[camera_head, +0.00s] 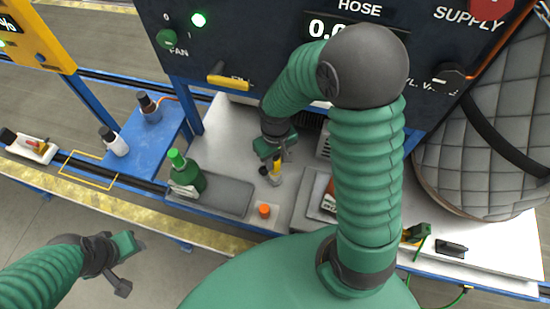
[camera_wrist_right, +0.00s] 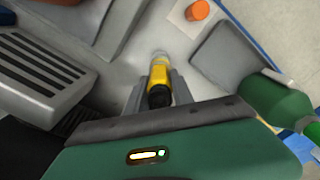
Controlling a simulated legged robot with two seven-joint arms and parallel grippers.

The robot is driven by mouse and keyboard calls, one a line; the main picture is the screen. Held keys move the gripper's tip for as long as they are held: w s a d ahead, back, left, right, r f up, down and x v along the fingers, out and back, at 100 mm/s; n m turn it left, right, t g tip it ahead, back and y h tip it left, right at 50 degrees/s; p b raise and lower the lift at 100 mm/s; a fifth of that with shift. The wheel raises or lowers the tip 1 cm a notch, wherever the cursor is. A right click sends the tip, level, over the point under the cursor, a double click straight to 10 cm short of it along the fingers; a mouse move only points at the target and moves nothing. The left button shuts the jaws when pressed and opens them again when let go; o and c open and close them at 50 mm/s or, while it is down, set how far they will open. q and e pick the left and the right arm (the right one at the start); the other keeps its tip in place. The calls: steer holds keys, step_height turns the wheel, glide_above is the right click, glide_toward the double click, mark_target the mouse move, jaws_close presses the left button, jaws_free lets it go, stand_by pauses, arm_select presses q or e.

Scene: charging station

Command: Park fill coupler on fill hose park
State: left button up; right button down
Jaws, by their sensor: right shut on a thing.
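The fill coupler, a yellow body with a black end and pale tip, shows in the right wrist view (camera_wrist_right: 160,74) and small in the head view (camera_head: 277,172). My right gripper (camera_wrist_right: 158,92) is shut on it, its grey fingers on either side. In the head view my right gripper (camera_head: 273,151) is low over the grey bench. The coupler's tip points towards the bench; I cannot tell if it touches. I cannot clearly make out the fill hose park. My left gripper (camera_head: 124,262) is away at the lower left, its jaw opening unclear.
An orange cap (camera_head: 264,210), a green bottle (camera_head: 186,172) and a grey tray (camera_head: 222,193) are close by. A dark panel with a yellow handle (camera_head: 229,81) stands behind. A quilted grey cover (camera_head: 480,130) is at the right. A vented grey block (camera_wrist_right: 42,80) is beside the coupler.

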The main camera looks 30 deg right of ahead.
mark_target(275, 166)
steer(key=shift+f+b, duration=1.35)
steer(key=shift+f, duration=0.65)
steer(key=c, duration=1)
jaws_free()
steer(key=shift+r, duration=0.1)
step_height(275, 166, up, 11)
steer(key=shift+r+p, duration=0.2)
steer(key=shift+p, duration=0.4)
steer(key=shift+r, duration=0.15)
